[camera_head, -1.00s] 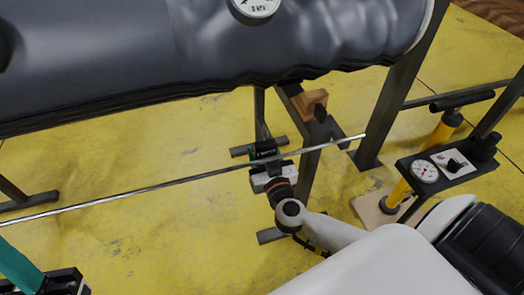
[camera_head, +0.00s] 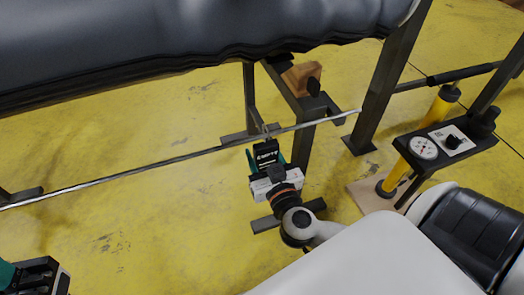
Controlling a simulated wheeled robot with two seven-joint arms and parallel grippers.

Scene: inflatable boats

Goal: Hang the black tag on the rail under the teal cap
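A black tag (camera_head: 266,153) with white lettering that seems to read "EMPTY" is upright just below the thin metal rail (camera_head: 170,161). A thin hook at its top meets the rail; whether it is fully over the rail is too small to tell. My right gripper (camera_head: 267,162) is in front of the tag, its teal fingers on either side, seemingly spread with a slight gap at the left edge. My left gripper (camera_head: 8,275) shows only partly at the bottom left corner, far from the tag; its opening is cut off. I see no teal cap on the rail.
A dark grey inflatable tube (camera_head: 180,40) spans the top above the rail. Dark stand legs (camera_head: 388,90) and a wooden block (camera_head: 300,77) are behind the rail's right end. A yellow pump (camera_head: 399,172) with a gauge panel (camera_head: 440,143) stands right. The yellow floor is open at left.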

